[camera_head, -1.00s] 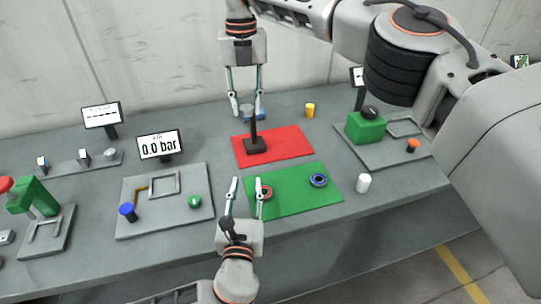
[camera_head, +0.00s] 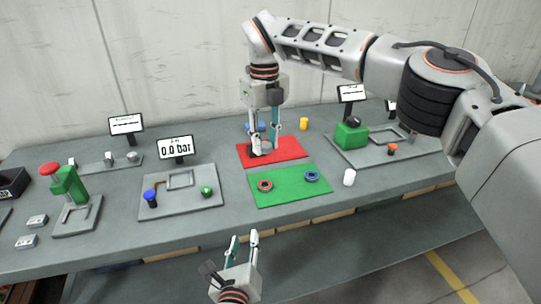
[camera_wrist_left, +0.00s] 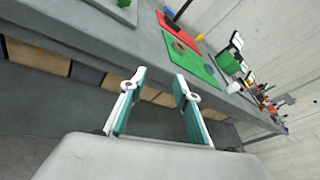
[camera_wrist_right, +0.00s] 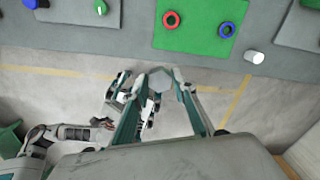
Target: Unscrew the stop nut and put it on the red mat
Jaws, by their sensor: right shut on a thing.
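The red mat (camera_head: 287,149) lies on the bench behind the green mat (camera_head: 290,189). My right gripper (camera_head: 264,146) points down in front of part of the red mat. In the right wrist view its tips (camera_wrist_right: 161,80) are closed on a light grey stop nut (camera_wrist_right: 160,82). A dark part, probably of the screw jack, shows beside the fingers; the gripper hides most of that spot. A dark post (camera_wrist_left: 181,11) shows near the mats in the left wrist view. Whether the nut touches anything is unclear. My left gripper (camera_head: 244,241) is open and empty, clear of the bench front.
A red ring (camera_head: 265,185) and a blue ring (camera_head: 312,176) lie on the green mat. A white cylinder (camera_head: 349,177) stands to its right, a yellow cylinder (camera_head: 304,124) behind the red mat. A green block (camera_head: 351,134) with a black knob stands at right.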

